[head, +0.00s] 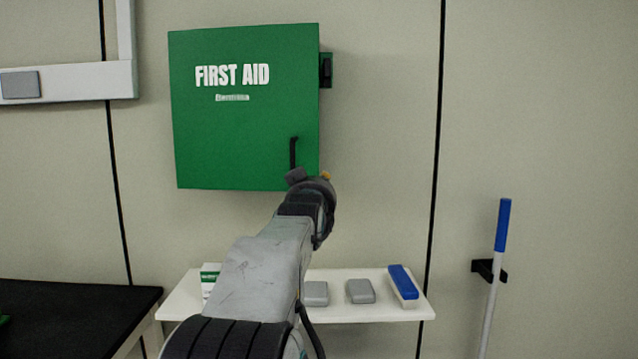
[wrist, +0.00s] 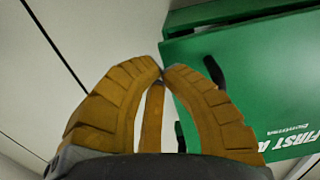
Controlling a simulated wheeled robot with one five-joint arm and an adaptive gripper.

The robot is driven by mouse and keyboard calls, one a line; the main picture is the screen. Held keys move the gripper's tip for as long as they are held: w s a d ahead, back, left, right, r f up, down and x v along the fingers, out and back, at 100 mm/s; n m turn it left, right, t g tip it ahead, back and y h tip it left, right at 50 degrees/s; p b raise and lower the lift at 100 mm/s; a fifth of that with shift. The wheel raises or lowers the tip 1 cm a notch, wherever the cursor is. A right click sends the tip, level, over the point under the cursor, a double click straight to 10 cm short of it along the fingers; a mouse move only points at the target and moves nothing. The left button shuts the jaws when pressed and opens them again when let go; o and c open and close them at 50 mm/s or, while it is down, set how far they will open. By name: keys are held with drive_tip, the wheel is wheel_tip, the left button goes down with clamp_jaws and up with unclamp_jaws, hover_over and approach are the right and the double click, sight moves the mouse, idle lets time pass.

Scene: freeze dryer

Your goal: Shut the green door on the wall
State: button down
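The green door (head: 235,145) with white FIRST AID lettering is on the wall cabinet, left of centre in the head view. Its black handle (head: 293,153) is near its lower right. The door also shows in the wrist view (wrist: 270,70), turned round, with a dark gap between it and a green part behind, so it looks ajar. My gripper (head: 325,178) is by the door's lower right corner, just below the handle. In the wrist view its yellow fingers (wrist: 163,75) meet at the tips with nothing between them, near the door's edge; I cannot tell if they touch it.
A white shelf (head: 375,313) below holds grey boxes (head: 360,291), a blue-topped block (head: 403,283) and a white-and-green box (head: 210,279), partly behind my arm. A black-topped table (head: 75,300) is at lower left. A blue-handled pole (head: 502,225) stands at right.

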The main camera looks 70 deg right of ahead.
drive_tip(key=shift+w+d, duration=0.2)
drive_tip(key=shift+d, duration=0.75)
drive_tip(key=shift+w+d+r, duration=0.1)
drive_tip(key=shift+w+d, duration=0.1)
drive_tip(key=shift+d, duration=0.65)
drive_tip(key=shift+w+d+f, duration=0.1)
drive_tip(key=shift+w+d, duration=0.05)
drive_tip(key=shift+d, duration=0.65)
drive_tip(key=shift+w+d+r, duration=0.1)
drive_tip(key=shift+w+d, duration=0.1)
drive_tip(key=shift+d, duration=0.65)
drive_tip(key=shift+a, duration=0.2)
